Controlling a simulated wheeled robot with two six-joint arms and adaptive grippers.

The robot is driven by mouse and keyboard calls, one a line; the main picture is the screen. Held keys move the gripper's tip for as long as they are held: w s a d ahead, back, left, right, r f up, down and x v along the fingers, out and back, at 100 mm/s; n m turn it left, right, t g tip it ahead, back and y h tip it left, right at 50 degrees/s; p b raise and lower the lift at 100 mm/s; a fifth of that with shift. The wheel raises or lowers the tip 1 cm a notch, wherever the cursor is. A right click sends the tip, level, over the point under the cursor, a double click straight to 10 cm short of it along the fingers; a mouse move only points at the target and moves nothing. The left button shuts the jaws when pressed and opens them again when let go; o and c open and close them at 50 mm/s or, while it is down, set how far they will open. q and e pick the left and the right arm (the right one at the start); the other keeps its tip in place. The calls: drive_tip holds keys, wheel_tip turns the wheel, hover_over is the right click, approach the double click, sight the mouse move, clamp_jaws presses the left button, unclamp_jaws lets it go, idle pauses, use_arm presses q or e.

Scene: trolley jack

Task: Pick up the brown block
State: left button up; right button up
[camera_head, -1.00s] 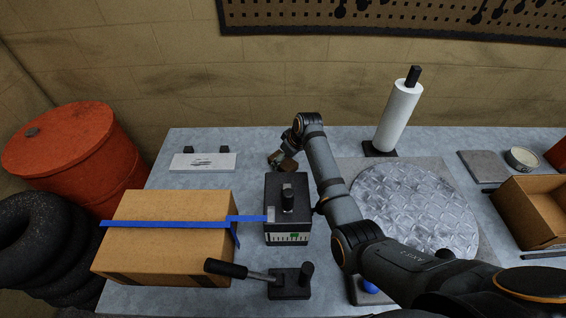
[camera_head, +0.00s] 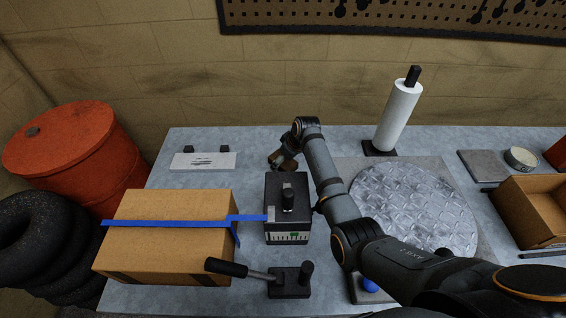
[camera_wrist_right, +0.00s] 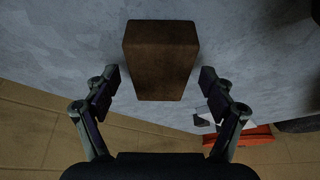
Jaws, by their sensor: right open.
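The brown block (camera_wrist_right: 160,58) stands on the grey table and fills the upper middle of the right wrist view. My right gripper (camera_wrist_right: 160,85) is open, with one finger on each side of the block's near end and a gap on both sides. In the head view the right gripper (camera_head: 281,160) is small, at the back of the table behind the black jack (camera_head: 287,205). The block (camera_head: 291,164) shows there only partly, mostly hidden by the gripper and wrist. My left gripper is not in view.
A cardboard box (camera_head: 160,262) with a blue strap (camera_head: 170,224) lies at left. A handle tool (camera_head: 290,283) is in front of the jack. A round patterned plate (camera_head: 415,208) and a white roll (camera_head: 398,115) stand right of my arm. A white plate (camera_head: 203,161) lies back left.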

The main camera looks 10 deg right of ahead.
drive_tip(key=shift+c, duration=0.3)
drive_tip(key=c, duration=1.4)
wheel_tip(320, 180, up, 11)
drive_tip(key=shift+f+b, duration=0.2)
drive_tip(key=shift+b, duration=0.5)
